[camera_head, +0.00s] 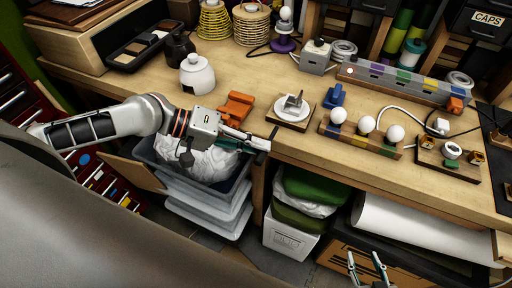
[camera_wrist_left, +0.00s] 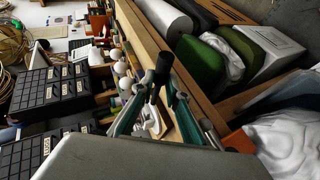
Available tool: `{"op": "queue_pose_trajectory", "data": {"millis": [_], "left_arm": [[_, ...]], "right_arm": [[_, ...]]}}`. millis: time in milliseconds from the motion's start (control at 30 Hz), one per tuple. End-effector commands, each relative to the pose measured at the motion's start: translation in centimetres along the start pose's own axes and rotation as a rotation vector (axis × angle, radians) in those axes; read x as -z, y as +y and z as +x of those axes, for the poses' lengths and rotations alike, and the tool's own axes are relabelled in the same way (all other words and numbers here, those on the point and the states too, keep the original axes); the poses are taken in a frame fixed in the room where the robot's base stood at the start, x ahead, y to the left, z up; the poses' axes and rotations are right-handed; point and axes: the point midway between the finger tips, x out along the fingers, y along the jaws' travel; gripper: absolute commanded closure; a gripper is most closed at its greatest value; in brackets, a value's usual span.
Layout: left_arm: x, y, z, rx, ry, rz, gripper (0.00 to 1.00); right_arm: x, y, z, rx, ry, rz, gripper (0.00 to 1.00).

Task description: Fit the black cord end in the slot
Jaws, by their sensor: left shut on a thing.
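My left gripper (camera_head: 256,142) reaches in from the left, above the front edge of the bench, and is shut on a thin black piece (camera_head: 272,134), which looks like the black cord end. In the left wrist view the black piece (camera_wrist_left: 163,62) sticks up between the green-sided fingertips (camera_wrist_left: 158,88), with a thicker dark tip. My right gripper (camera_head: 368,264) is at the bottom of the head view, empty, with its two fingers apart. I cannot tell which opening is the slot. A long grey strip with coloured sections (camera_head: 405,82) lies at the bench's back right.
Near the left gripper are an orange block (camera_head: 236,108), a white round dish on a wooden board (camera_head: 292,108) and a board with white balls (camera_head: 360,135). A white lidded pot (camera_head: 196,76) stands behind. Below is a grey bin with white bags (camera_head: 205,160).

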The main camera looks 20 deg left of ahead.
Motion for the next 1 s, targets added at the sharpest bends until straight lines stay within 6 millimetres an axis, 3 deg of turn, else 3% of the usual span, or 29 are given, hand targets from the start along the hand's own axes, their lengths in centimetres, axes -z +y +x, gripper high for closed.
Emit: {"op": "queue_pose_trajectory", "data": {"millis": [367, 1000], "left_arm": [[0.1, 0.2, -0.1, 0.001, -0.001, -0.001, 1.00], [4.9, 0.0, 2.0, 0.001, 0.000, 0.001, 1.00]], "right_arm": [[0.6, 0.3, -0.5, -0.002, -0.007, -0.002, 0.60], [1.2, 0.4, -0.7, -0.004, -0.001, -0.003, 0.60]]}}
